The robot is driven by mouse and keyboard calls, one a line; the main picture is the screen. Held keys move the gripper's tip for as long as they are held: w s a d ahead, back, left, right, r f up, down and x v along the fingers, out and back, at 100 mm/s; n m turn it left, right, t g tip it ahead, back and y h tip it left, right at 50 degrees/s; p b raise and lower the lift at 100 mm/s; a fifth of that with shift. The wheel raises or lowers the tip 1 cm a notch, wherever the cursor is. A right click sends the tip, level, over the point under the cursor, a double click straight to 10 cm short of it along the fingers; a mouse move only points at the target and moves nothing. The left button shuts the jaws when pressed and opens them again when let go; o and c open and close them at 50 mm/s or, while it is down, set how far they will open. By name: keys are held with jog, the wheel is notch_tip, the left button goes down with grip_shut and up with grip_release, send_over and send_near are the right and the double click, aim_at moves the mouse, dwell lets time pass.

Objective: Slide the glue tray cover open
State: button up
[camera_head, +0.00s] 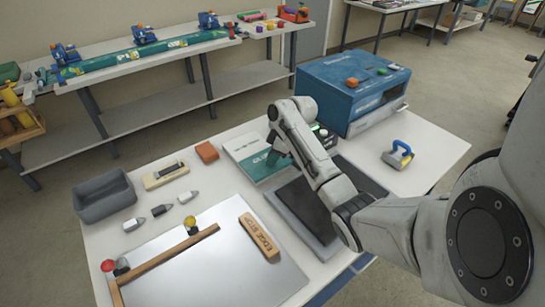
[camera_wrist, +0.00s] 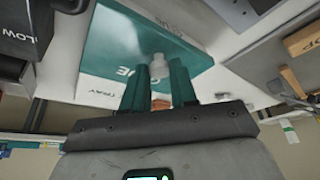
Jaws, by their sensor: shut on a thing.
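The glue tray (camera_head: 236,147) lies on the table in the head view, a flat white box with dark lettering. Its teal cover (camera_head: 262,167) shows at its right part, and it fills the upper middle of the wrist view (camera_wrist: 112,48). A pale knob (camera_wrist: 160,62) stands on the cover. My gripper (camera_wrist: 160,76) has its two teal fingers closed around the knob, with the cover beneath. In the head view my gripper (camera_head: 283,158) comes down at the tray's right side and hides part of it. I cannot tell how far the cover is open.
A blue machine (camera_head: 350,85) stands behind, right of my arm. A dark flat pad (camera_head: 297,208) lies under my arm. An iron-like tool (camera_head: 398,156) is at right. An orange block (camera_head: 207,152) and grey bin (camera_head: 105,196) are left; an edge strip block (camera_head: 260,237) is in front.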

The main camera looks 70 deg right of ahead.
grip_shut()
jog(key=shift+w+d+f+b, duration=0.15)
jog(key=shift+w+d+b, duration=0.15)
jog(key=shift+b, duration=0.1)
jog(key=w+d+b, duration=0.2)
jog(key=w, duration=0.1)
jog(key=w+d+b, duration=0.2)
jog(key=w, duration=0.1)
jog(key=w+d+b, duration=0.2)
jog(key=w, duration=0.1)
jog(key=shift+w+b, duration=0.4)
jog(key=shift+a, duration=0.1)
jog(key=o, duration=0.8)
grip_release()
jog(key=shift+r, duration=0.2)
